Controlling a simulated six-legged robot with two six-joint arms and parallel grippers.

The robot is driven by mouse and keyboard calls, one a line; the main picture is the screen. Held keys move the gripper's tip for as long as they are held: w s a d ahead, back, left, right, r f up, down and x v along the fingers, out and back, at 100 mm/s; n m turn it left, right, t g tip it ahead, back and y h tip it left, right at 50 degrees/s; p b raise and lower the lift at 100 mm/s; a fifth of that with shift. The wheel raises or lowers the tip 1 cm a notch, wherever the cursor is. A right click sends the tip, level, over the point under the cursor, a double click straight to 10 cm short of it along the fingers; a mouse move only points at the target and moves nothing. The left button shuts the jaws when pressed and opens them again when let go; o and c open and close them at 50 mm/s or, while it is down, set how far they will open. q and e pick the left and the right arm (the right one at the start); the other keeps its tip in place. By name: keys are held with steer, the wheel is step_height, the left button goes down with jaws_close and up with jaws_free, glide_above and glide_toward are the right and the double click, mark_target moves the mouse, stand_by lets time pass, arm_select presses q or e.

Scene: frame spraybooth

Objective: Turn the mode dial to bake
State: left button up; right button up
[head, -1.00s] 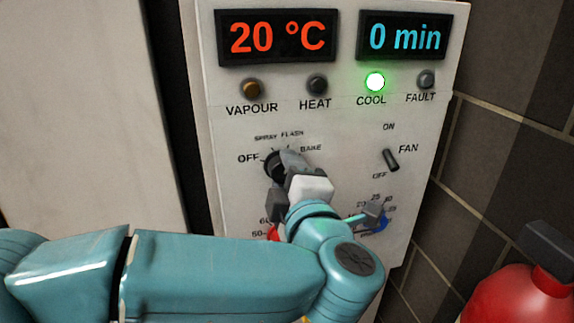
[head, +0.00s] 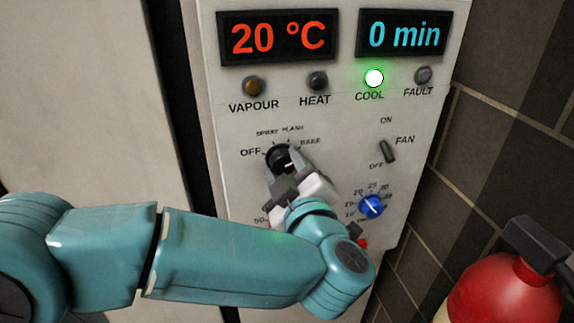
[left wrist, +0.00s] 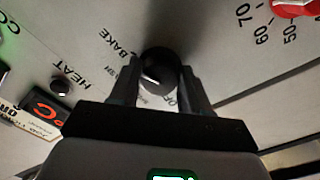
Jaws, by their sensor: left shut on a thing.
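The black mode dial (head: 283,158) is on the pale control panel, with OFF at its left, SPRAY and FLASH above and BAKE at its upper right. My left gripper (head: 286,174) is at the dial from below. In the left wrist view, its two dark fingers (left wrist: 158,84) stand on either side of the dial (left wrist: 161,66), shut on it. A pale mark on the dial points to the lower left there, roughly towards the SPRAY and FLASH side. The exact setting is hard to read, as the fingers partly hide the labels. My right gripper is not in view.
The fan switch (head: 388,151) and a blue knob (head: 371,207) are to the right of the dial. The green COOL lamp (head: 374,78) is lit below the displays. A red extinguisher (head: 506,293) stands at the lower right. My left forearm covers the lower panel.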

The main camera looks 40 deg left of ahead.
arm_select(q)
steer(key=shift+f, duration=0.15)
steer(key=o, duration=1)
steer(key=shift+d, duration=0.1)
steer(key=shift+o, duration=0.2)
steer(key=b+v, duration=0.3)
steer(key=v, duration=1.3)
steer(key=shift+s+b, duration=0.15)
steer(key=shift+b, duration=0.15)
steer(key=shift+d, duration=0.1)
